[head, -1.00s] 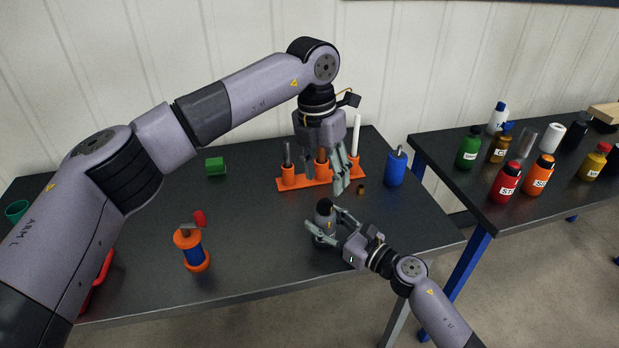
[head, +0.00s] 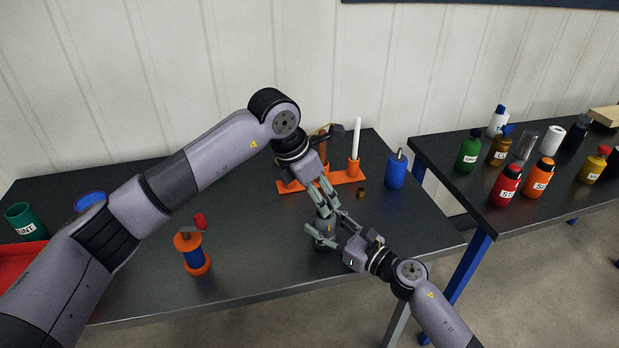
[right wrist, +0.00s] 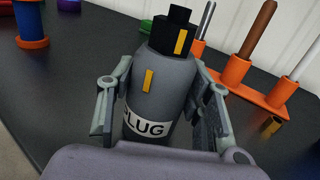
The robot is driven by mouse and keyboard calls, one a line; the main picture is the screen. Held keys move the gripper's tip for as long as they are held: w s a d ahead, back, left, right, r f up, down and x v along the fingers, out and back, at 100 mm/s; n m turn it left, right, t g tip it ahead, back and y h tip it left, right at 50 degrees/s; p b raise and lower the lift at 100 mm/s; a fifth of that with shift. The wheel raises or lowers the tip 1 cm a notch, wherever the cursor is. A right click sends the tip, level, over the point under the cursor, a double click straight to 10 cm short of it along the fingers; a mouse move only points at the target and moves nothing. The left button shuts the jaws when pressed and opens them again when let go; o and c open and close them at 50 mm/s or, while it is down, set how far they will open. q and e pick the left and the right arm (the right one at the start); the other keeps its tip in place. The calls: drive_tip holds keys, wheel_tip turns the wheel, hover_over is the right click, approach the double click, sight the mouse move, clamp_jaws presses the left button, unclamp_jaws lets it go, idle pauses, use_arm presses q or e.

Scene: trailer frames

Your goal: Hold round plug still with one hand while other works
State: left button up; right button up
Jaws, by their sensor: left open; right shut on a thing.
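The round plug (right wrist: 158,95) is a grey cylinder with a white "PLUG" label and a stepped black top, upright in the right wrist view. One yellow mark is on the black top and another on the grey body; they are not in line. In the head view the plug (head: 323,229) stands near the table's front edge, partly covered. My right gripper (head: 339,234) is shut around its body, a finger on each side. My left gripper (head: 326,207) is open, pointing down at the plug's top. I cannot tell whether its fingers touch it.
Behind stands an orange rack (head: 342,179) holding upright rods. A small brass piece (head: 361,192) and a blue bottle (head: 396,170) are to the right. An orange-and-blue spool-like object (head: 192,252) is at the left. A second table (head: 450,187) holds labelled bottles.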

use_arm(q)
drive_tip(key=shift+x, duration=2)
